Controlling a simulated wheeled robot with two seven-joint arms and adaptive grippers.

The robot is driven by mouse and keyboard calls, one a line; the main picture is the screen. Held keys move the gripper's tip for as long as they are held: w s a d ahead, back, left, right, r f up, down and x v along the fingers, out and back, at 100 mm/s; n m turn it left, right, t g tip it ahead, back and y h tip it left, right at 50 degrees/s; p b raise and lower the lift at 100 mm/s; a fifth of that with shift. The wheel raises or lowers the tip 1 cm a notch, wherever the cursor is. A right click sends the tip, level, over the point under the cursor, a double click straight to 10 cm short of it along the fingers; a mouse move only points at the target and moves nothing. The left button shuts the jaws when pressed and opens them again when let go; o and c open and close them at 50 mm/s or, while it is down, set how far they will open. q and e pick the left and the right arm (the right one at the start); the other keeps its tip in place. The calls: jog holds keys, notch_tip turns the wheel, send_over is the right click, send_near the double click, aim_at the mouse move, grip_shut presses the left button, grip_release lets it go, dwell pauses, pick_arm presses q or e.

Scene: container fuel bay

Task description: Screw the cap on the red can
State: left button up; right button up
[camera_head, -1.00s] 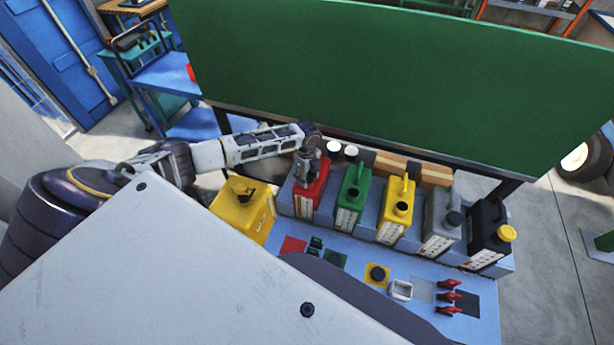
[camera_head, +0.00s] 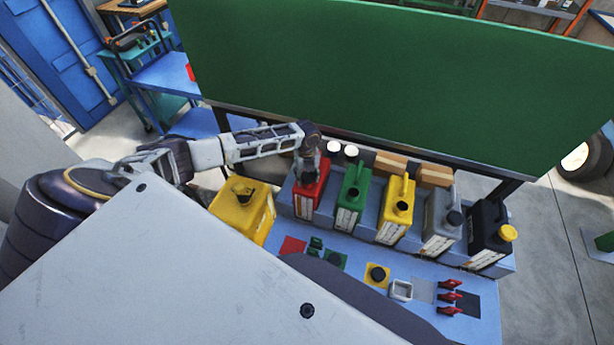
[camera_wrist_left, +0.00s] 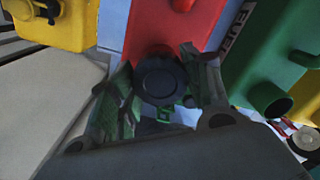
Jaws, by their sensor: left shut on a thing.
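The red can (camera_head: 311,196) stands at the left end of the row of cans on the blue bench; it also shows in the left wrist view (camera_wrist_left: 180,28). My left gripper (camera_head: 307,171) is over the can's top and hides its spout in the head view. In the left wrist view, the gripper (camera_wrist_left: 160,88) is shut on a dark round cap (camera_wrist_left: 161,77), a finger on each side. The cap is at the red can; I cannot tell how far it sits on the spout. My right gripper is not in view.
The green can (camera_head: 352,195) stands close to the right, then yellow (camera_head: 396,215), grey (camera_head: 440,230) and black (camera_head: 487,240) cans. A larger yellow can (camera_head: 240,212) is at the left. A green panel (camera_head: 400,80) stands behind the bench (camera_head: 340,285).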

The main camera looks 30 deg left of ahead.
pick_arm(q)
jog(key=shift+s+d+f, duration=0.15)
jog(key=shift+d, duration=0.1)
jog(key=o, duration=0.9)
jog(key=shift+a, duration=0.15)
